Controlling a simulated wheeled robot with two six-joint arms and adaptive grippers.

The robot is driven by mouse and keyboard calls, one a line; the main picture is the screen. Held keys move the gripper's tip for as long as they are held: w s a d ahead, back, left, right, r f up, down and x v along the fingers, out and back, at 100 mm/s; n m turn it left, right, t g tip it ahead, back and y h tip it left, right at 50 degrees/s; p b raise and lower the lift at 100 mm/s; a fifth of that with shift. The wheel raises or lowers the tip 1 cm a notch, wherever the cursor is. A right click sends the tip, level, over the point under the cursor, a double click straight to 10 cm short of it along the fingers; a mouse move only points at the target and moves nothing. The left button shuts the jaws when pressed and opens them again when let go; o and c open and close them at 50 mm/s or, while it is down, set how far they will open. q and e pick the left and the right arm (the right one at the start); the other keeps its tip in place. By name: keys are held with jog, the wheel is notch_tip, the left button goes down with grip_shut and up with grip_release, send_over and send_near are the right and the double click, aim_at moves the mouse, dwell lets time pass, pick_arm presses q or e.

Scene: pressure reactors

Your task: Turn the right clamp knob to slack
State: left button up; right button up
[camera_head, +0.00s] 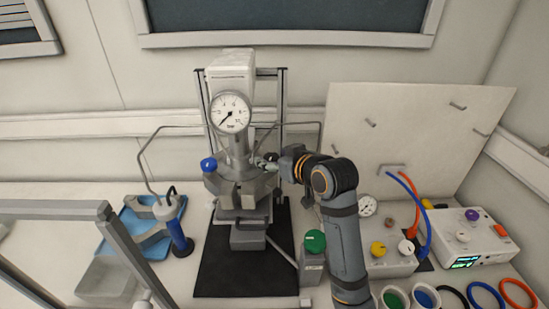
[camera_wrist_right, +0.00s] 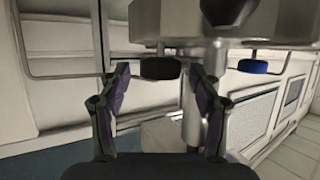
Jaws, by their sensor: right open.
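The reactor (camera_head: 238,185) stands on a black mat, with a metal head and a round pressure gauge (camera_head: 230,112) on top. A blue knob (camera_head: 208,164) sits on the left of its head. The right clamp knob, black, lies between the fingertips in the right wrist view (camera_wrist_right: 160,68); the blue knob also shows there, farther right (camera_wrist_right: 253,66). My right gripper (camera_head: 265,163) reaches the head's right side. It is open, with one finger on each side of the black knob and visible gaps to it. My left gripper is not in view.
A green-capped block (camera_head: 314,243) stands close to my right arm. A control box (camera_head: 467,238) and a panel with hoses (camera_head: 408,215) are at the right. Thin bent pipes flank the reactor.

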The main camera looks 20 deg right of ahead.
aim_at(275, 158)
jog(key=c, duration=1.2)
jog(key=shift+o, duration=0.2)
jog(key=shift+d+n+y+p, duration=0.2)
jog(key=shift+n+y+p, duration=0.1)
jog(key=shift+n+y, duration=0.45)
jog(key=shift+w+n+g+y, duration=0.1)
jog(key=shift+n+g+y, duration=0.6)
jog(key=shift+n+y, duration=0.2)
jog(key=o, duration=1.2)
jog(key=shift+c, duration=0.2)
notch_tip(275, 158, up, 10)
